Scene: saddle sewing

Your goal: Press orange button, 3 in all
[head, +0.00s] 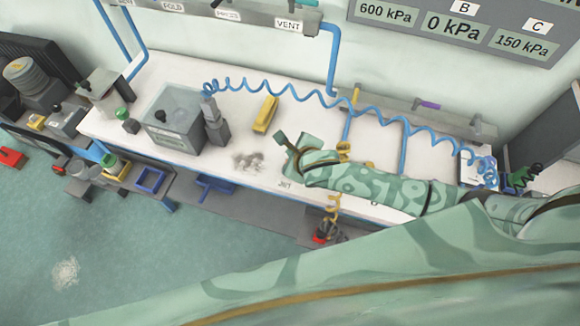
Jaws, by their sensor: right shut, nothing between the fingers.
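I cannot make out an orange button for certain in the head view. A grey box with a small display (178,138) stands on the white bench, left of centre; its small controls are too small to tell. My right arm reaches in from the right over the bench. My right gripper (281,139) is at its far left end, shut and empty, right of the grey box and apart from it. My left gripper is not in view.
The white bench (235,180) has a yellow block (265,114) and a coiled blue hose (290,94) across it. A pressure panel (452,25) hangs on the wall. A red item (12,158) lies at far left. The bench's front left is fairly clear.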

